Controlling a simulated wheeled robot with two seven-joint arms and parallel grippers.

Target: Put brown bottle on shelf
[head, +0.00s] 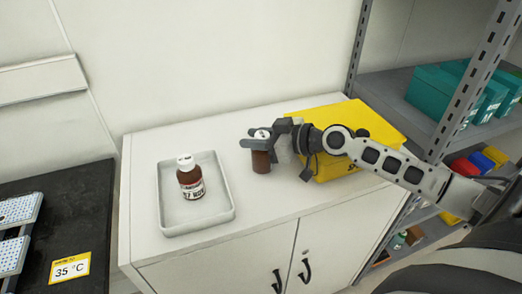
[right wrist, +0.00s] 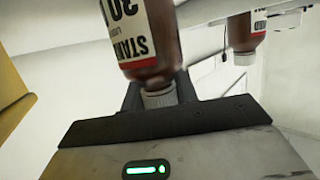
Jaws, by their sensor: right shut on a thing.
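My right gripper (head: 262,139) is shut on a brown bottle (head: 262,161) by its white cap, at the middle of the white cabinet top. Whether this bottle touches the top, I cannot tell. In the right wrist view the held bottle (right wrist: 150,35) appears upside down with its cap between the fingers. A second brown bottle (head: 191,182) with a white cap and label stands upright in a grey tray (head: 173,212) to the left. It also shows in the right wrist view (right wrist: 243,32). A grey shelf (head: 383,86) is at the right. My left gripper is out of view.
A yellow box (head: 372,118) sits on the white cabinet (head: 160,262) behind my right wrist. Teal boxes (head: 437,90) stand on the shelf, whose left part is bare. A perforated post (head: 474,75) stands at its front. A black surface (head: 85,215) is at the left.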

